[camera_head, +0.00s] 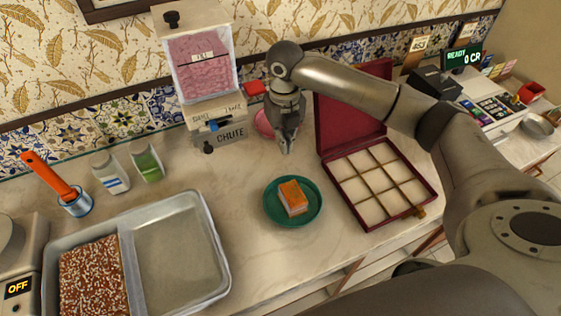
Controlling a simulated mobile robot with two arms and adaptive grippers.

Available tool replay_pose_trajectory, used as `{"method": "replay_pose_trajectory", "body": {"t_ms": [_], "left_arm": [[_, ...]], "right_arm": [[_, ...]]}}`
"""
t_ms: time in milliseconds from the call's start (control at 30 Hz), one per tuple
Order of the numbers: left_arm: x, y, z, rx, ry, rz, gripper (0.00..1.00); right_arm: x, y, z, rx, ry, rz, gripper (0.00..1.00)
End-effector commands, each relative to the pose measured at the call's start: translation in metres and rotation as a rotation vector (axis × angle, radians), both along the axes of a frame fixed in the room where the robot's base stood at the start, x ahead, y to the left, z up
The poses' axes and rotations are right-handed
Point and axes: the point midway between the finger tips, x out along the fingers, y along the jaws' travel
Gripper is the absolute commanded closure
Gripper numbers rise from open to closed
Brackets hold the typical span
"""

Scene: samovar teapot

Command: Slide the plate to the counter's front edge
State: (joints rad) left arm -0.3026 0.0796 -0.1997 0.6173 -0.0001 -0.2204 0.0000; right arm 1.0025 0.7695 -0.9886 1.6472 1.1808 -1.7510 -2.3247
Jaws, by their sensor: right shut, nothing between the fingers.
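A green plate (278,215) lies on the counter (255,243), left of the open box. An orange piece of cake or sweet (293,194) sits on it. The plate is a little back from the counter's front edge. My right gripper (286,147) points down behind the plate, shut and empty, apart from the plate in the picture. Its arm reaches in from the right over the box. My left gripper does not show.
An open red box (425,204) with pale compartments stands right of the plate. A metal tray (222,262) with a seeded brown slab (93,280) is at left. A chute dispenser (232,133) and a pink round thing (263,122) stand behind. Counter between plate and front edge is clear.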

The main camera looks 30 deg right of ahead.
Motion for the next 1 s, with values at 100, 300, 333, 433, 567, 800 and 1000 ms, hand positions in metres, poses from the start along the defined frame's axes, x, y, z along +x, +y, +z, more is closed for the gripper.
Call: {"method": "replay_pose_trajectory", "body": {"t_ms": [100,300,333,433,567,800,1000], "left_arm": [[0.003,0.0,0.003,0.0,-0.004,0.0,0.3],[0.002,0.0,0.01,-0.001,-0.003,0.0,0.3],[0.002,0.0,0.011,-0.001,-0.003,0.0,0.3],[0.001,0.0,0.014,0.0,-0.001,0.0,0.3],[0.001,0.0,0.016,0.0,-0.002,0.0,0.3],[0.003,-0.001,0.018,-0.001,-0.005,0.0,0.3],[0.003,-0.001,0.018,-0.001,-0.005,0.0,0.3]], "right_arm": [[-0.001,0.0,-0.01,-0.002,0.005,0.0,1.0],[-0.002,0.0,-0.044,-0.002,0.005,-0.001,1.0],[-0.002,0.0,-0.05,-0.001,0.006,-0.001,1.0],[-0.002,0.0,-0.068,-0.001,0.004,0.0,1.0],[-0.001,0.0,-0.085,-0.001,0.003,0.0,1.0],[-0.001,0.0,-0.098,-0.001,0.0,0.001,1.0],[-0.001,0.0,-0.099,-0.001,0.0,0.001,1.0]]}}
